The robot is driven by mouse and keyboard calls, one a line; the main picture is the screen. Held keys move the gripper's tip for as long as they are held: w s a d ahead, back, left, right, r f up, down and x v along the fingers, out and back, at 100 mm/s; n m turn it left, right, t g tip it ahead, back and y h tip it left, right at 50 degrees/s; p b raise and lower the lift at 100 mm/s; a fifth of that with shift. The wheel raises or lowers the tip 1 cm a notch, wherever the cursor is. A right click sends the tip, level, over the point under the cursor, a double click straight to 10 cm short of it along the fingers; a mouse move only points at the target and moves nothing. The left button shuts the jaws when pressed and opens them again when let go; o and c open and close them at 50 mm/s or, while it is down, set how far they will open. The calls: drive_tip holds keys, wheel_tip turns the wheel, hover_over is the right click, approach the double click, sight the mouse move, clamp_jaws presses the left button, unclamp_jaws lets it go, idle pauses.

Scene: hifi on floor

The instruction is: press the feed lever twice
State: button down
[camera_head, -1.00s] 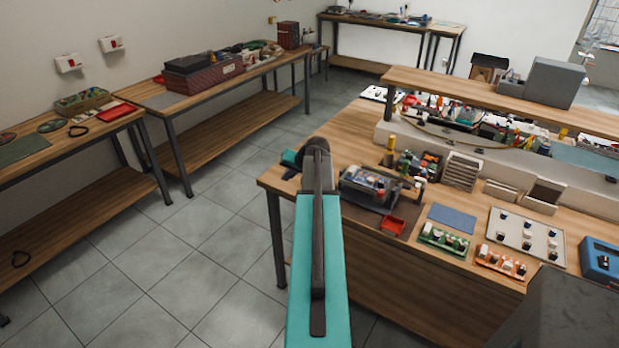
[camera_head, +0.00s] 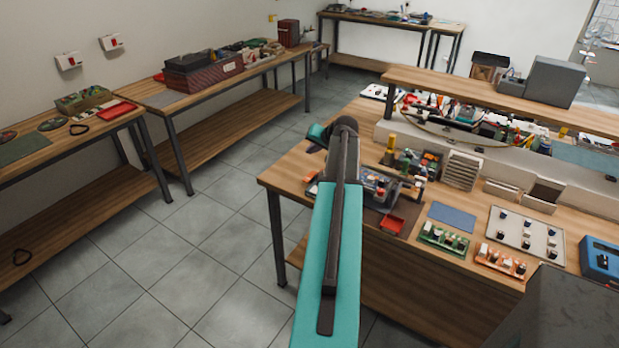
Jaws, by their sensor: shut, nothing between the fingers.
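A grey device with a clear-looking bin of small coloured parts (camera_head: 385,185) stands on a dark mat (camera_head: 398,226) on the right bench. It may be the feeder, but I cannot make out a feed lever on it. My teal and dark arm rises in front of its left part and hides that part. A small red tray (camera_head: 391,224) sits at the front of the device. My gripper's fingers do not show; the far end of my arm is above the bench's left end, and the rest is hidden behind the arm.
On the right bench (camera_head: 290,178), a blue-grey mat (camera_head: 452,216), green rack (camera_head: 443,238), orange rack (camera_head: 500,261) and pale board (camera_head: 509,220) lie right of the device. Bins and a raised shelf (camera_head: 450,88) stand behind. Open tiled floor (camera_head: 190,255) lies left.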

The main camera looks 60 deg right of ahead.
drive_tip(key=b, duration=0.2)
hover_over(312, 178)
drive_tip(key=shift+f, duration=3)
drive_tip(key=shift+f+b, duration=1.05)
drive_tip(key=shift+f, duration=0.25)
drive_tip(key=shift+f+b, duration=0.35)
drive_tip(key=shift+f+b, duration=0.6)
drive_tip(key=shift+f, duration=0.25)
drive_tip(key=shift+r, duration=0.15)
idle(0.3)
drive_tip(key=shift+r+p, duration=0.55)
drive_tip(key=shift+r, duration=0.55)
drive_tip(key=shift+r+p, duration=1.1)
drive_tip(key=shift+r, duration=1.4)
